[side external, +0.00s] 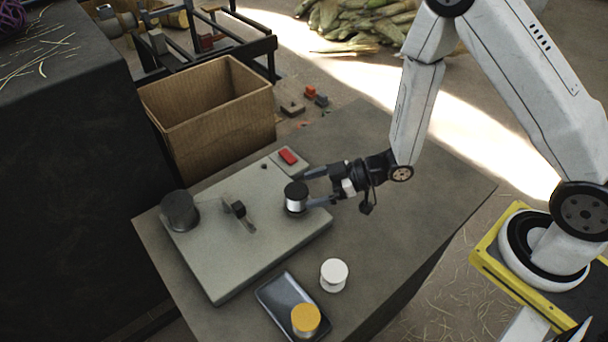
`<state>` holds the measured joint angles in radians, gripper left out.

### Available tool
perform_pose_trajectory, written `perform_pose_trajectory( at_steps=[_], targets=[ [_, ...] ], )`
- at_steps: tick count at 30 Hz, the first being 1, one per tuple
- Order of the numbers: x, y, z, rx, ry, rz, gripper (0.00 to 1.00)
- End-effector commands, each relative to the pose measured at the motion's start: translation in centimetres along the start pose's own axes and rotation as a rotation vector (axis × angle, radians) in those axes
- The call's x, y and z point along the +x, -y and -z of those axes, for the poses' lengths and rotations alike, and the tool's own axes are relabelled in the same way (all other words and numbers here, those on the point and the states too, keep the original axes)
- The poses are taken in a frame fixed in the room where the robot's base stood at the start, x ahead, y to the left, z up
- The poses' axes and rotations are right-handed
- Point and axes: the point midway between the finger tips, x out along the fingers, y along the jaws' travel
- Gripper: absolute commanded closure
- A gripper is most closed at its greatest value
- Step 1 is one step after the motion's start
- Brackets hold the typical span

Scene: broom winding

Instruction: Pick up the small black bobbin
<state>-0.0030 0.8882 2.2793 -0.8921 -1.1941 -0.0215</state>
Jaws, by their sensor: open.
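The small black bobbin (296,190) has a black top and a pale band around its middle. It stands upright near the right edge of the grey plate (235,263). My gripper (307,190) reaches in from the right, low over the plate. Its two fingers are open, one on the far side and one on the near side of the bobbin. The bobbin is at the fingertips; I cannot tell whether either finger touches it.
A larger black cylinder (180,211), a small black bracket (239,209) and a red switch (288,156) are on the plate. A white bobbin (333,274) stands nearby. A yellow-topped bobbin (305,319) sits on a dark tray (278,292).

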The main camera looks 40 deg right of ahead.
Motion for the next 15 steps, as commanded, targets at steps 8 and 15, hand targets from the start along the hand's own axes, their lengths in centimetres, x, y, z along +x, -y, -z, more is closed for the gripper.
perform_pose_trajectory(
  at_steps=[8,15],
  targets=[
    [3.2,0.1,-0.1,-0.002,0.0,0.003,0.0],
    [4.6,0.0,-0.1,-0.001,0.0,0.001,0.0]
  ],
)
